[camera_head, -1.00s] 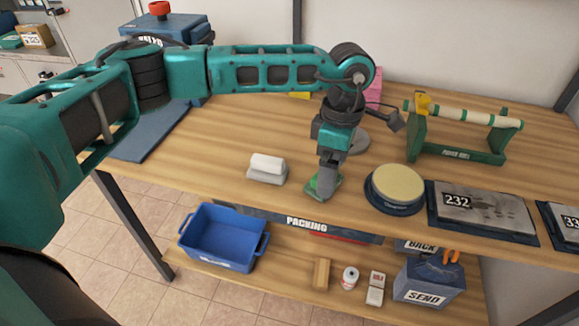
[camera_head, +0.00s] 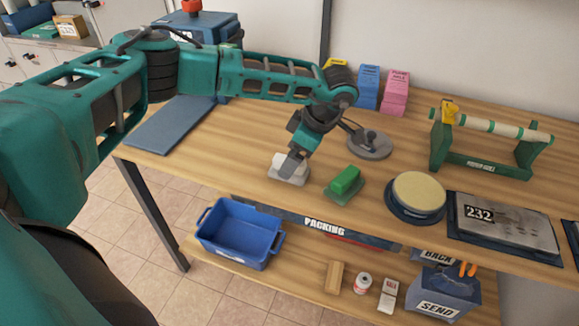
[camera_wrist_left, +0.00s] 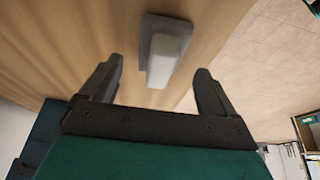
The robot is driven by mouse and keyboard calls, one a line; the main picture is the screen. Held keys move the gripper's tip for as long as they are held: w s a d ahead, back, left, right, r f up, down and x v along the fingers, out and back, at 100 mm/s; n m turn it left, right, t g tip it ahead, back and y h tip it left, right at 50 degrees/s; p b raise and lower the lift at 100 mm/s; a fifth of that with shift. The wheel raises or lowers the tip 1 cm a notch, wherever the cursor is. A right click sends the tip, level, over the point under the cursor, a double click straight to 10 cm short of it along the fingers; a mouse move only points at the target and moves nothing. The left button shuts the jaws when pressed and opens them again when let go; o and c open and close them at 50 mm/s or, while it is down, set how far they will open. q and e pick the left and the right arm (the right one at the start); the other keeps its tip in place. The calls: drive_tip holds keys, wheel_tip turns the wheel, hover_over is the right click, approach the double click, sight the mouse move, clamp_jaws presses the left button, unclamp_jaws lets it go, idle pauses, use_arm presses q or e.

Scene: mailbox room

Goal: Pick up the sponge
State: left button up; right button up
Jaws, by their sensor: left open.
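A white sponge-like block (camera_wrist_left: 163,60) sits on a grey base on the wooden table; it also shows in the head view (camera_head: 300,171), partly hidden by my left gripper. A green block (camera_head: 345,179) sits on a green base just to its right. I cannot tell which block is the sponge. My left gripper (camera_head: 289,168) is over the white block, pointing down. In the left wrist view its fingers are open and empty, one to either side of the white block's line. Contact cannot be judged.
A round pad (camera_head: 419,191), a scale (camera_head: 505,222) and a paper-roll stand (camera_head: 485,166) are to the right. A round grey foot (camera_head: 369,146) stands behind the green block. A blue bin (camera_head: 240,238) is on the lower shelf. Bare tabletop lies left of the blocks.

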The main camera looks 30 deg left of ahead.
use_arm(q)
drive_tip(key=x, duration=0.3)
drive_tip(key=shift+a+f, duration=0.15)
drive_tip(key=shift+a, duration=0.05)
drive_tip(key=c, duration=1.2)
drive_tip(key=shift+o, duration=0.2)
wheel_tip(320, 180, up, 20)
drive_tip(key=o, duration=0.5)
drive_tip(key=c, duration=0.4)
